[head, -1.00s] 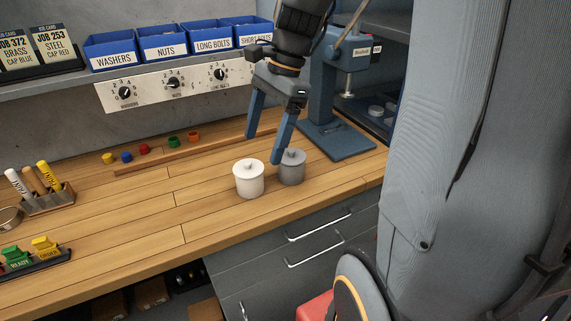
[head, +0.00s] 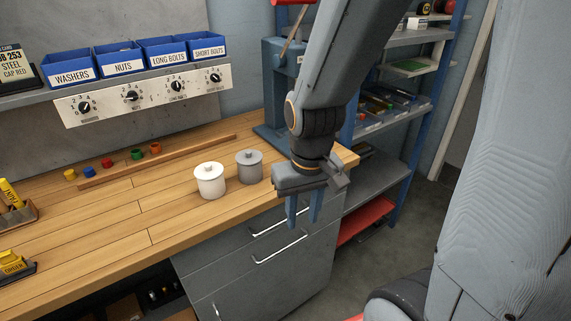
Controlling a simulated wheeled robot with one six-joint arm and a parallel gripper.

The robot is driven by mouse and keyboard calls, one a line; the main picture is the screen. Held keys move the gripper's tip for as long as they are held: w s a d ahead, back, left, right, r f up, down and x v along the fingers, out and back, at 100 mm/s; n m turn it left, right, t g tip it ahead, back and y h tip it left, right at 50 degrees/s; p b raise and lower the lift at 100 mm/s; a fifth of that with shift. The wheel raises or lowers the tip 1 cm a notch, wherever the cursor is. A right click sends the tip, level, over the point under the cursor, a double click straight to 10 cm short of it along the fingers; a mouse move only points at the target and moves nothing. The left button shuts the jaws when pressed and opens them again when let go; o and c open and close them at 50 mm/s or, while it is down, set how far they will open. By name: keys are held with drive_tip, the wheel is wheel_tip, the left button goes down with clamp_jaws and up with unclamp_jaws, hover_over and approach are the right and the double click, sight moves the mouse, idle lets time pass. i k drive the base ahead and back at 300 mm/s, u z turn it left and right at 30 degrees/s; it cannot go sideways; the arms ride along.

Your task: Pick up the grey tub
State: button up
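The grey tub (head: 249,168) stands upright on the wooden bench near its front right part, with a knobbed lid. The white tub (head: 210,181) stands just left of it, close beside it. My gripper (head: 302,222) points down to the right of the grey tub, in front of the bench's front edge, apart from both tubs. Its two blue fingers are spread with a gap between them, and I see nothing held there.
A blue press (head: 276,95) stands behind the grey tub. Small coloured caps (head: 107,162) and a wooden strip lie at the back of the bench (head: 110,220). Grey drawers (head: 260,262) are below. A blue-framed shelf rack (head: 400,130) stands at the right.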

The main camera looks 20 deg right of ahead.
sight(247, 174)
drive_tip(key=z, duration=1.3)
drive_tip(key=k, duration=0.45)
drive_tip(key=u, duration=2.3)
